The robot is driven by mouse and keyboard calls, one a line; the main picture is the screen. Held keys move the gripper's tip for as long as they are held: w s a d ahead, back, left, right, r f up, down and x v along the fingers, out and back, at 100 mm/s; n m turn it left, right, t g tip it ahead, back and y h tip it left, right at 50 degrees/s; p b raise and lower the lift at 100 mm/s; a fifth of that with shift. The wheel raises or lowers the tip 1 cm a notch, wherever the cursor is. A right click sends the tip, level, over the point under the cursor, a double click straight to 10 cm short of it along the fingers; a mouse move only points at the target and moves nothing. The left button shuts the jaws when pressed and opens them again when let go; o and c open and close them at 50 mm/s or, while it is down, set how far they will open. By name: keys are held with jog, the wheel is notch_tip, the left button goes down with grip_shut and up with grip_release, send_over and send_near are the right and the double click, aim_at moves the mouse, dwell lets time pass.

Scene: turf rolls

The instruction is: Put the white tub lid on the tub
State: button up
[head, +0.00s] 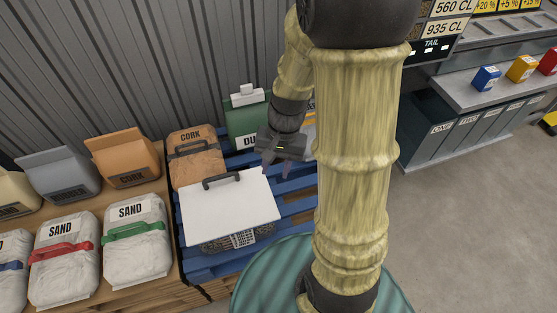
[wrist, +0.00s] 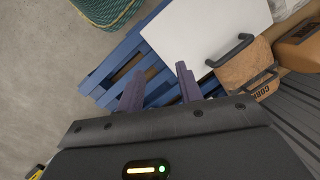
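The white tub lid (head: 230,212) has a dark handle (head: 222,181) near its far edge. It lies over the tub (head: 238,238), whose dark-filled front and small label show below the lid's near edge; I cannot tell whether it is fully seated. In the wrist view the lid (wrist: 205,32) is at the top, with its handle (wrist: 232,50) to the right of my fingers. My gripper (head: 290,164) is beyond and right of the lid, above the blue pallet, apart from the handle. In the wrist view my gripper (wrist: 156,82) is open and empty.
The blue pallet (head: 297,208) carries the tub, a brown cork bag (head: 196,160) and a green container (head: 246,122). Sand bags (head: 137,240) stand at left. A green ribbed drum (head: 262,280) is in front. A corrugated wall (head: 150,60) stands behind.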

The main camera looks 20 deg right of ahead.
jog(key=r+n+t, duration=0.1)
jog(key=n, duration=0.1)
jog(key=s+r+n+t+h, duration=0.1)
jog(key=r+n, duration=0.1)
jog(key=s+r+n+t+h, duration=0.1)
jog(key=shift+r+n+t, duration=0.15)
jog(key=shift+n+t, duration=0.15)
jog(key=shift+n, duration=0.1)
jog(key=w+p+v, duration=0.1)
jog(key=p+v, duration=0.6)
jog(key=p, duration=0.1)
jog(key=w+p+v, duration=0.2)
jog(key=p+v, duration=0.6)
jog(key=shift+w+r, duration=0.25)
jog(key=shift+r, duration=0.5)
jog(key=shift+a+f, duration=0.1)
jog(key=shift+a, duration=0.05)
